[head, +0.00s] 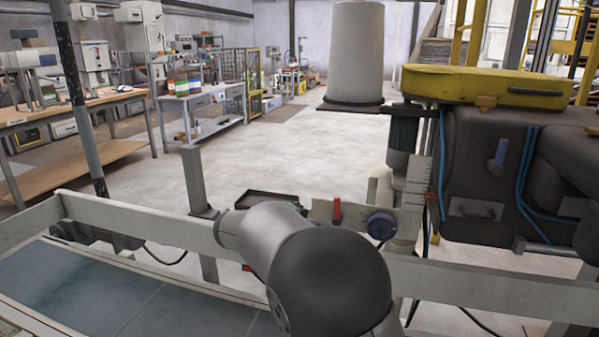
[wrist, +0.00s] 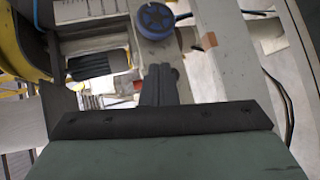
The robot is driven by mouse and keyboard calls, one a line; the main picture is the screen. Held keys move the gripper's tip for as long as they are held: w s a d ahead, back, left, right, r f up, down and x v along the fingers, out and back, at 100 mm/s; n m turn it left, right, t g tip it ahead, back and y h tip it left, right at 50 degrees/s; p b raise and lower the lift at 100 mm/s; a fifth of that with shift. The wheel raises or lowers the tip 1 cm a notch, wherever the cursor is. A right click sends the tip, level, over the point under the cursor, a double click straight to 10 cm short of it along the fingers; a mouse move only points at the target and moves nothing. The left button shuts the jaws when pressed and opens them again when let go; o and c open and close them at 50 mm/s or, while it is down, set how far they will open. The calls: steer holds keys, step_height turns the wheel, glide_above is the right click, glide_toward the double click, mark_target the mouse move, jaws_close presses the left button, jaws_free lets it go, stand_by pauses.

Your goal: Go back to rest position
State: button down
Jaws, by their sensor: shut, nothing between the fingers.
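My gripper (wrist: 158,78) shows in the wrist view as dark fingers pressed together beyond a black bar. It is shut and empty. In the head view my grey arm reaches forward at the bottom centre and hides the gripper. A blue round knob (head: 381,226) sits on the machine's pale bracket just right of my arm. It also shows in the wrist view (wrist: 155,20), beyond the fingertips and apart from them in the picture. The exact distance between them cannot be told.
The dark bagger body (head: 480,160) with a yellow top (head: 485,86) and blue hoses stands at right. A pale rail (head: 480,285) crosses in front, with a red-tabbed plate (head: 337,212) behind it. A grey cylinder (head: 355,50) rises at the back. Workbenches (head: 75,105) stand left; open floor lies between.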

steer(key=s+d+r+m+g+y+p, duration=0.1)
steer(key=s+d+r+g+y+p, duration=0.15)
steer(key=s+d, duration=0.25)
steer(key=s+d+r+m+g+y+p, duration=0.1)
steer(key=s+d+r+g+p, duration=0.15)
steer(key=s+d, duration=0.3)
steer(key=s+r+m+g+y+p, duration=0.1)
steer(key=s+y+p, duration=0.3)
steer(key=s, duration=0.7)
steer(key=s+d+r+m+g+y+p, duration=0.1)
steer(key=s+m+y+p, duration=0.2)
steer(key=s, duration=0.9)
steer(key=y+p, duration=0.2)
steer(key=p, duration=0.2)
steer(key=shift+s+d+p, duration=0.25)
steer(key=shift+s+p, duration=0.05)
steer(key=shift+p, duration=0.1)
steer(key=shift+r, duration=0.1)
